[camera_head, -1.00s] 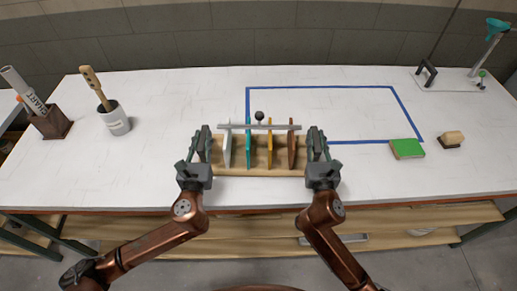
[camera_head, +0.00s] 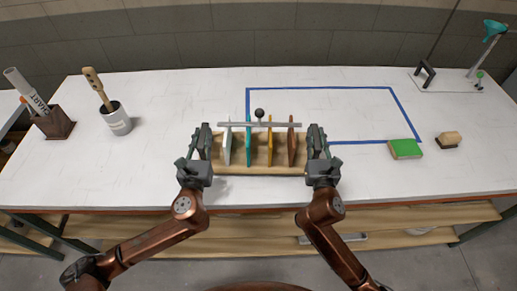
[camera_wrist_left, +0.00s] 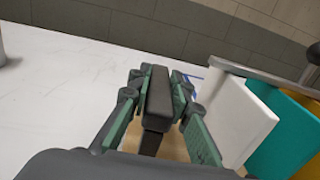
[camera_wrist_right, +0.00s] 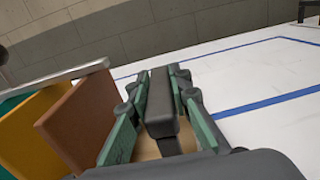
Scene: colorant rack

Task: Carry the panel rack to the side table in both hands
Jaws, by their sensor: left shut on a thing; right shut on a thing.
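The panel rack (camera_head: 235,168) has a wooden base, a grey top bar with a dark knob, and upright white, teal, yellow and brown panels. It is at the front middle of the white table, and whether its base touches the table is hard to tell. My left gripper (camera_head: 202,142) is shut on the dark handle at the rack's left end, and this handle also shows between the fingers in the left wrist view (camera_wrist_left: 158,97). My right gripper (camera_head: 316,142) is shut on the matching right handle, seen in the right wrist view (camera_wrist_right: 161,105).
A blue tape outline (camera_head: 320,88) lies behind and right of the rack. A green block (camera_head: 404,149) and a brush (camera_head: 449,140) are to the right. A grey cup (camera_head: 117,119) and a brown holder (camera_head: 55,124) stand at left. A stand (camera_head: 465,84) is at the back right.

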